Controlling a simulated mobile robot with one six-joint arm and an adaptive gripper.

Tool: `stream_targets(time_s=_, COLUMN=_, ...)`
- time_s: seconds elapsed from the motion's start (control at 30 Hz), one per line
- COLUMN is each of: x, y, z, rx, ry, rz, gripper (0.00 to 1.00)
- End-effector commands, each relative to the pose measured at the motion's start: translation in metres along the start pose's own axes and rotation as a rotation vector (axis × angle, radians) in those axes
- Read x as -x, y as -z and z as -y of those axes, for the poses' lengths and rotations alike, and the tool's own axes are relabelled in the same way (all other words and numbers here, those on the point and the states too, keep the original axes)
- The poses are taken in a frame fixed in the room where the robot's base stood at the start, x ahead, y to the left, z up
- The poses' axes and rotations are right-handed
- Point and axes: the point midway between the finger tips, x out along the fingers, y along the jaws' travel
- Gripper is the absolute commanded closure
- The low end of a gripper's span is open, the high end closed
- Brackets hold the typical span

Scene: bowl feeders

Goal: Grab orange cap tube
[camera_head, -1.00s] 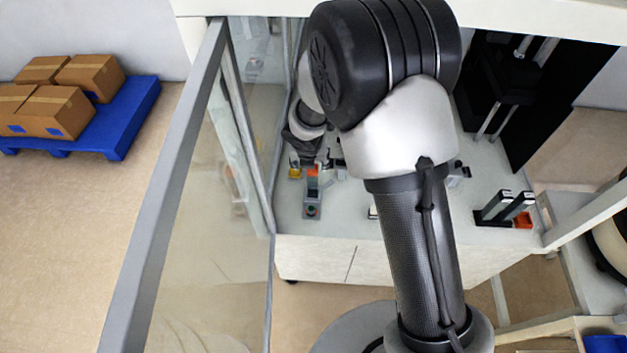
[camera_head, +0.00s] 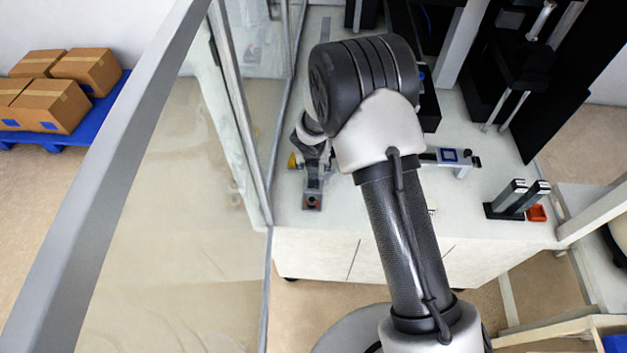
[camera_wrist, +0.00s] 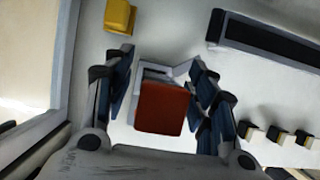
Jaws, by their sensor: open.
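An orange-red cap (camera_wrist: 162,108) shows in the wrist view between the fingers of my gripper (camera_wrist: 160,66). The fingers are open, one set on each side of the cap, and I see no clear contact. A grey-white holder (camera_wrist: 155,74) shows just beyond the cap; the tube's body is hidden below it.
A yellow block (camera_head: 294,160) stands left of my gripper; it also shows in the wrist view (camera_wrist: 119,16). A glass panel with a metal frame (camera_head: 232,95) is close on the left. A black stand with grey uprights (camera_head: 515,200) and an orange-red box (camera_head: 537,213) are on the right.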

Motion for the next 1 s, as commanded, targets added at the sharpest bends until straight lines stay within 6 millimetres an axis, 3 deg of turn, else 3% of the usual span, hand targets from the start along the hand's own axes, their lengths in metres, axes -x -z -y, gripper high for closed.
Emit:
stream_targets(time_s=0.1, x=-0.0111, y=-0.0005, z=-0.0001, rx=0.0, ry=-0.001, rz=0.001, gripper=0.48)
stream_targets(time_s=0.3, x=-0.0095, y=-0.0011, z=-0.0002, rx=0.0, ry=-0.001, rz=0.001, gripper=0.49)
stream_targets(time_s=1.0, x=-0.0094, y=-0.001, z=-0.0004, rx=0.0, ry=-0.001, rz=0.001, gripper=0.96)
